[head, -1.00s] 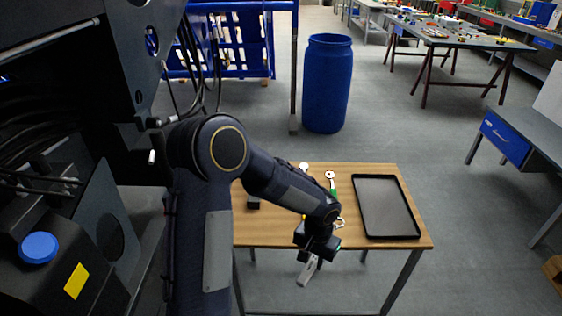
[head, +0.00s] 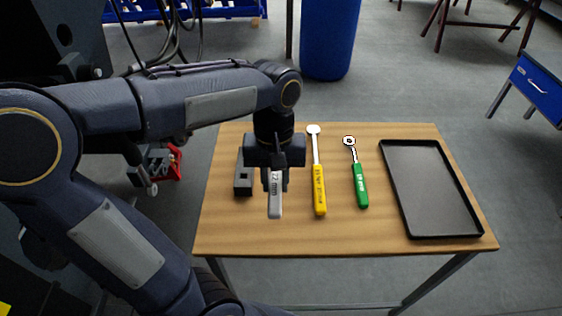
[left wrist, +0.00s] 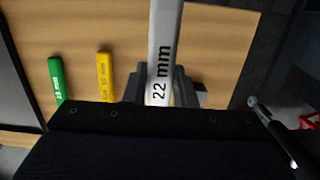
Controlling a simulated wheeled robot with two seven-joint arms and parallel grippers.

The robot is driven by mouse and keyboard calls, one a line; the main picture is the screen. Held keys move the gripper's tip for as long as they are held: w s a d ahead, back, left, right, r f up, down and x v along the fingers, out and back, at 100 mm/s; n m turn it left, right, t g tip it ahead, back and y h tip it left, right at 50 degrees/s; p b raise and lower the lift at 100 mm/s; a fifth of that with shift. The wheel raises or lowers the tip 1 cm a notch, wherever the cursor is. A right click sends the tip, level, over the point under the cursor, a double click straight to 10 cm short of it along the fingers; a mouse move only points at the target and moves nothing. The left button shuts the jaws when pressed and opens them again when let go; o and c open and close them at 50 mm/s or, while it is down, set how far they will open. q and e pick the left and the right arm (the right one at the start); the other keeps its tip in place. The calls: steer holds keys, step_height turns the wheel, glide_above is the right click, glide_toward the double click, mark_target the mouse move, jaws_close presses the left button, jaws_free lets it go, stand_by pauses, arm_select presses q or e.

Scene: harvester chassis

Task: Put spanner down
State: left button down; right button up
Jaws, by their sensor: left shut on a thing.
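My left gripper (head: 274,172) is shut on a grey spanner (head: 274,203) and points down over the left part of the wooden table (head: 300,236). In the left wrist view the spanner (left wrist: 163,45) reads "22 mm" and runs out between the gripper fingers (left wrist: 165,92). Its far end is hidden by the gripper in the head view. I cannot tell whether the spanner touches the table. My right gripper is not in view.
A yellow-handled tool (head: 319,190) and a green-handled ratchet (head: 360,186) lie to the right of the spanner. A black tray (head: 403,205) is at the table's right. A dark block (head: 243,180) sits just left of the gripper. A blue barrel (head: 328,40) stands behind.

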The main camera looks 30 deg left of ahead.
arm_select(q)
steer(key=shift+a+f, duration=0.1)
steer(key=shift+f, duration=0.1)
steer(key=w+a+f, duration=0.1)
steer(key=w+f, duration=0.1)
steer(key=w, duration=0.2)
steer(key=w+a+f, duration=0.2)
steer(key=w+f, duration=0.1)
steer(key=w+a+f, duration=0.2)
steer(key=w+f, duration=0.1)
steer(key=w, duration=0.1)
steer(key=shift+w+a+f, duration=0.1)
steer(key=shift+w+f, duration=0.15)
steer(key=shift+w, duration=0.05)
steer(key=shift+w+a+f, duration=0.1)
steer(key=shift+w+f, duration=0.1)
steer(key=shift+f, duration=0.8)
steer(key=shift+w+a+f, duration=0.1)
steer(key=shift+w+f, duration=0.05)
steer(key=shift+f, duration=0.95)
steer(key=shift+f, duration=0.15)
steer(key=c, duration=1.2)
jaws_free()
